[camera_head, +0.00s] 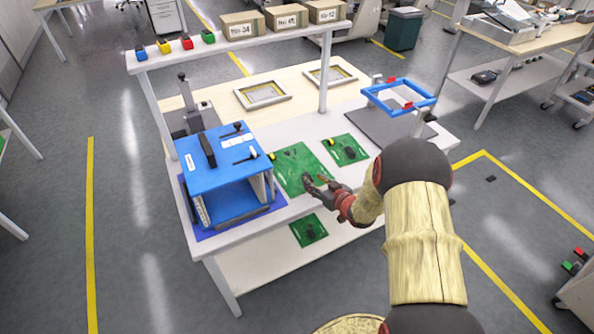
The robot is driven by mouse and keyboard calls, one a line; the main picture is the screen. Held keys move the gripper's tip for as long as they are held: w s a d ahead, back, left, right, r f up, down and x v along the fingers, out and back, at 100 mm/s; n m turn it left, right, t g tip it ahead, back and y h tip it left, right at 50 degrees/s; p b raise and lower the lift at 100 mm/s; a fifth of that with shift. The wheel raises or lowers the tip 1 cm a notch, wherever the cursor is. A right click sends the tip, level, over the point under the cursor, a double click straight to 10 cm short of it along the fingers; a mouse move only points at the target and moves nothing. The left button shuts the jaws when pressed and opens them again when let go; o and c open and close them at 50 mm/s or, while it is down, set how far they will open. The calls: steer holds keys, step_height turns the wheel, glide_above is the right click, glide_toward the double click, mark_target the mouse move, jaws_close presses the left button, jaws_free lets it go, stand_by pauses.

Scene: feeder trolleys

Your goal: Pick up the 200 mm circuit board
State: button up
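Several green circuit boards show. The largest board (292,160) lies flat on the white workbench, right of the blue fixture. A smaller board (351,143) with dark parts lies to its right. Another green board (304,238) lies on the lower shelf, below the bench's front edge. No size marking is readable, so I cannot tell by label which is 200 mm. My gripper (315,180) is over the front right part of the largest board, with its two dark fingers apart and nothing seen between them. It hides part of that board; I cannot tell whether it touches it.
The blue fixture (226,150) stands close on the left. A blue frame (380,101) on a stand is at the right of the bench (222,242). Two pale frames (282,97) lie behind. An overhead shelf (222,46) carries coloured bins and cardboard boxes.

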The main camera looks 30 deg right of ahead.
mark_target(307, 174)
steer(key=b+x, duration=0.2)
steer(key=x, duration=0.2)
steer(key=shift+w+d+f, duration=0.2)
steer(key=shift+f, duration=0.05)
steer(key=shift+w+f, duration=0.1)
steer(key=shift+w, duration=0.35)
steer(key=c, duration=0.3)
jaws_close()
